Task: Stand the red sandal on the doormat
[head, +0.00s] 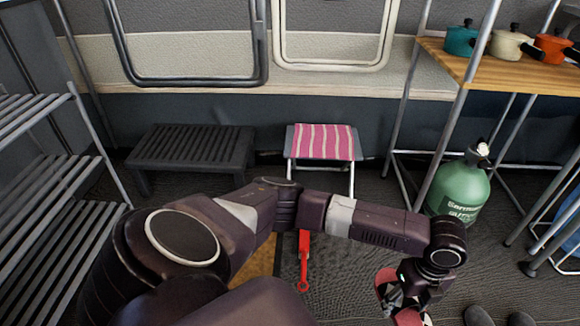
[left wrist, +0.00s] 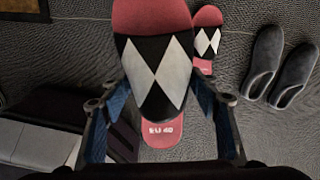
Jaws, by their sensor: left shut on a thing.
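My left gripper (head: 408,292) is low at the right of the head view, shut on the red sandal. In the left wrist view, the left gripper (left wrist: 157,92) has its fingers on either side of the red sandal (left wrist: 152,16), which has a black strap with white diamonds and a pale size mark near the heel. In the head view the sandal is mostly hidden by the gripper. A tan mat (head: 258,263), seemingly the doormat, lies on the floor left of the gripper, mostly hidden behind my arm. My right gripper is not in view.
A matching sandal (left wrist: 207,17) and grey slippers (left wrist: 265,62) lie on the floor. A long red tool (head: 304,262) lies beside the mat. A striped stool (head: 324,140), a black step (head: 190,147) and a green gas bottle (head: 459,190) stand behind. A metal rack (head: 60,190) is left.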

